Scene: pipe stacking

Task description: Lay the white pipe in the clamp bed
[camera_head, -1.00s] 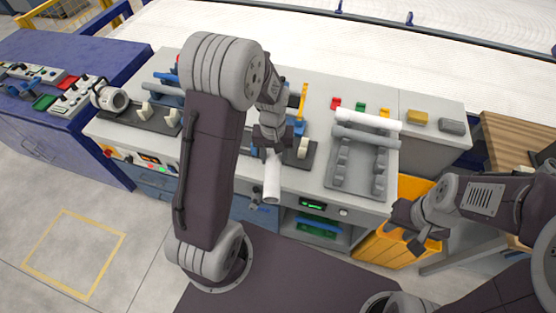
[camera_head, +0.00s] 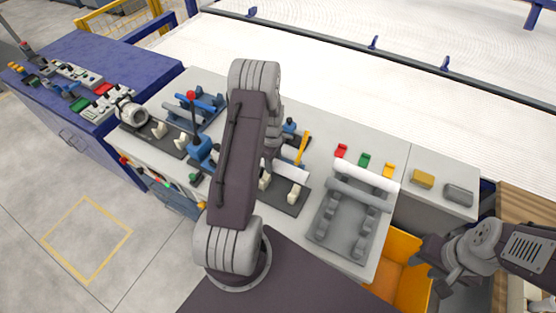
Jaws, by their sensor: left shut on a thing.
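A white pipe (camera_head: 290,171) shows just right of my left arm. My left gripper (camera_head: 276,158) is shut on it, though my own arm hides most of the jaws. The pipe lies over a dark clamp bed (camera_head: 297,208) with cream cradles and a blue clamp with a raised yellow handle (camera_head: 303,147). I cannot tell whether the pipe touches the cradles. My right gripper (camera_head: 437,276) is empty, fingers apart, at the lower right.
Another dark bed (camera_head: 167,144) with cream cradles and blue clamps stands left on the bench. Red, green and yellow blocks (camera_head: 364,160) lie behind the rack. A yellow block (camera_head: 423,179) and grey block (camera_head: 458,194) are further right. An orange bin (camera_head: 400,262) stands below the bench.

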